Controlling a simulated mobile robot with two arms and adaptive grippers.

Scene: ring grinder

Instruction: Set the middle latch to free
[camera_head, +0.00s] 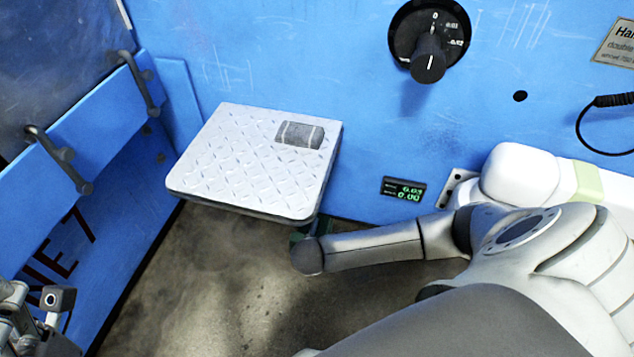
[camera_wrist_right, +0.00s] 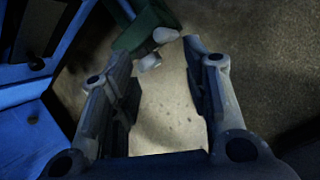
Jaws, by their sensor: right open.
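I cannot clearly identify the middle latch in either view. A green part (camera_wrist_right: 145,28) with small pale rounded ends (camera_wrist_right: 158,45) shows beyond my fingertips in the right wrist view; I cannot tell whether it is a latch. A dark green bit also shows under the white platform (camera_head: 235,160) in the head view. My right gripper (camera_wrist_right: 165,55) is open, with nothing between its fingers, and the green part lies just past its tips. My left gripper (camera_head: 40,315) is partly in view at the lower left edge; its fingers are unclear.
A black dial (camera_head: 430,45) is on the blue wall, with a small green-lit display (camera_head: 403,189) below it. Dark handles (camera_head: 138,82) stick out from the left blue panel. Bare floor (camera_head: 220,280) lies below.

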